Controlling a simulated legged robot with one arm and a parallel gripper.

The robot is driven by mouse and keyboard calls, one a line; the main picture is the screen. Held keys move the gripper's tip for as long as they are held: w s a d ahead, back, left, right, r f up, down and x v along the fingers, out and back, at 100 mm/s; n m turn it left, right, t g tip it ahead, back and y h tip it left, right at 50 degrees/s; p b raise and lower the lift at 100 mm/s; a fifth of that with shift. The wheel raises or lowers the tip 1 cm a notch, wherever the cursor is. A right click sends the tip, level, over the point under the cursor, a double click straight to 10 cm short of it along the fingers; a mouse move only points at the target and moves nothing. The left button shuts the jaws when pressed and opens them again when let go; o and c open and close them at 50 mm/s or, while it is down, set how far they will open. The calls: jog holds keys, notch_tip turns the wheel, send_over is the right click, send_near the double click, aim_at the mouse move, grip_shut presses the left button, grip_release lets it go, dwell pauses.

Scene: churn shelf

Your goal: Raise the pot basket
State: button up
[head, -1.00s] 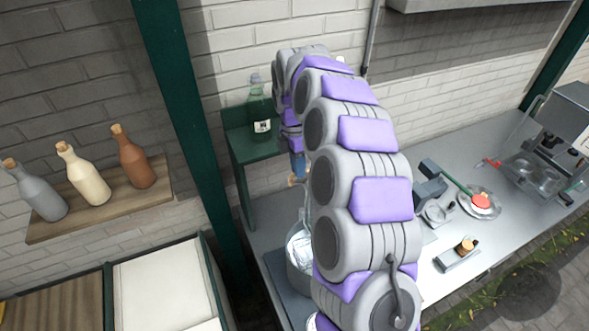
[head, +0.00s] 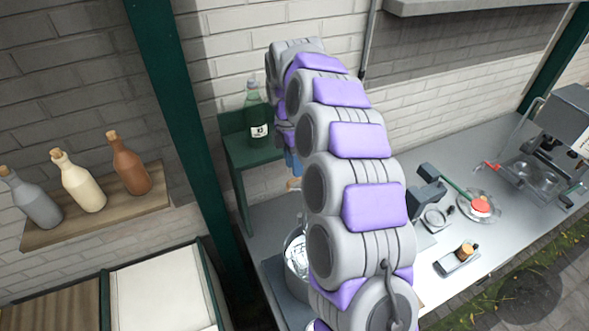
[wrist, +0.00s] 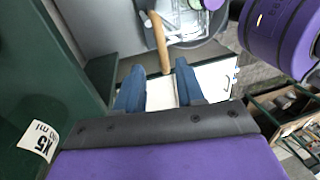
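The metal pot (head: 296,262) stands on the counter, partly hidden behind my arm, with something shiny inside it. It also shows at the top of the wrist view (wrist: 207,22). A wooden handle (wrist: 158,42) reaches from the pot area toward my fingers; its tip shows in the head view (head: 293,184). I cannot tell how it joins the basket. In the head view my gripper (head: 292,161) is mostly hidden by my arm.
A green bottle (head: 256,115) stands on a green shelf (head: 250,152) close left of my gripper. A green post (head: 185,110) and a wooden shelf with bottles (head: 100,212) are farther left. A long-handled tool (head: 460,190) and a coffee machine (head: 560,140) are right.

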notch_tip(320, 180, up, 9)
jog(key=w+p, duration=0.1)
jog(key=p, duration=0.2)
jog(key=shift+w, duration=0.3)
jog(key=shift+d, duration=0.2)
